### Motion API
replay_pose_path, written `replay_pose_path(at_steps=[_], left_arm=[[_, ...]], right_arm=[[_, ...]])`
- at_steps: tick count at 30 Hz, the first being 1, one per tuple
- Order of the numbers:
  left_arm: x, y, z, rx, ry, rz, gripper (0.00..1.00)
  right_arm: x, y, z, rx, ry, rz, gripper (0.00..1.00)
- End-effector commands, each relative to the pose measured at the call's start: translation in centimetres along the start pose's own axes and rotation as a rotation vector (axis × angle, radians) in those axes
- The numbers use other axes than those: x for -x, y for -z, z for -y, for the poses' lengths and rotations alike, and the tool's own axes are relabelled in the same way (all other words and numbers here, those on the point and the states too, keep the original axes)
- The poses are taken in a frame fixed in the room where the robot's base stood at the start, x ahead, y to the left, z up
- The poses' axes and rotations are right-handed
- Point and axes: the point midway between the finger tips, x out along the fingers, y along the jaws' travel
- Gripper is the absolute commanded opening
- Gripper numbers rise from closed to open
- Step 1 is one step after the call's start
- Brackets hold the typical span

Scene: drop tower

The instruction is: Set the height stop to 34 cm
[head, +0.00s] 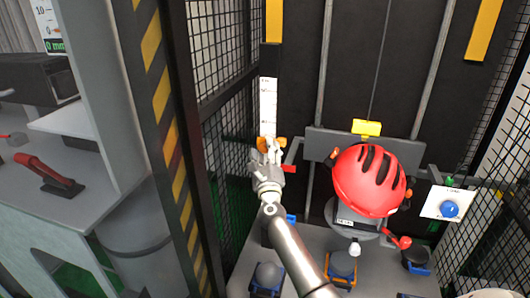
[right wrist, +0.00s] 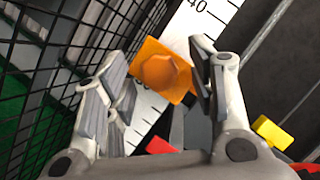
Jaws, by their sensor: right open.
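The height stop, an orange block with a faceted knob, shows in the right wrist view (right wrist: 163,72) and partly behind my fingers in the head view (head: 282,140). It sits on the white scale (head: 268,100), below the 40 mark seen in the right wrist view (right wrist: 201,8). The exact reading is hidden. My right gripper (head: 269,147) is open, with its fingers (right wrist: 160,66) to either side of the orange knob. I cannot tell whether they touch it. My left gripper is not in view.
A red helmet (head: 368,182) is on the drop carriage right of the stop, below a yellow block (head: 367,127). A mesh cage wall (head: 229,130) stands close at left. A blue button (head: 450,209) is at right. Several blue- and orange-framed holders stand below.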

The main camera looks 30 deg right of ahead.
Motion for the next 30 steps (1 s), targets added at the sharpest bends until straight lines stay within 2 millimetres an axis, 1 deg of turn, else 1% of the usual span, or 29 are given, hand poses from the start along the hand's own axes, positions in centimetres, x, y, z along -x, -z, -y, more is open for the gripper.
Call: replay_pose_path(at_steps=[6, 7, 18, 19, 26, 30], left_arm=[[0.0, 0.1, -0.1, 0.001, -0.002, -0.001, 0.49], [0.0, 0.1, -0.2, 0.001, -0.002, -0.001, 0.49], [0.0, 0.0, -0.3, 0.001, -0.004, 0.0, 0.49], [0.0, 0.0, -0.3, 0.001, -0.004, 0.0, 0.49], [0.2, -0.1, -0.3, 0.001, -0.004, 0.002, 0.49], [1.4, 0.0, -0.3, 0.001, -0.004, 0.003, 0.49]], right_arm=[[-0.1, 0.0, 0.0, 0.0, 0.0, 0.0, 0.51], [-0.1, 0.0, 0.0, 0.001, 0.0, 0.0, 0.5], [0.0, 0.1, 0.0, 0.0, 0.0, -0.001, 0.02], [0.0, 0.1, 0.0, 0.0, 0.0, -0.001, 0.0], [-0.1, -0.1, 0.3, 0.001, 0.002, -0.001, 0.0], [-0.5, -0.9, 1.2, 0.001, 0.003, -0.002, 0.0]])
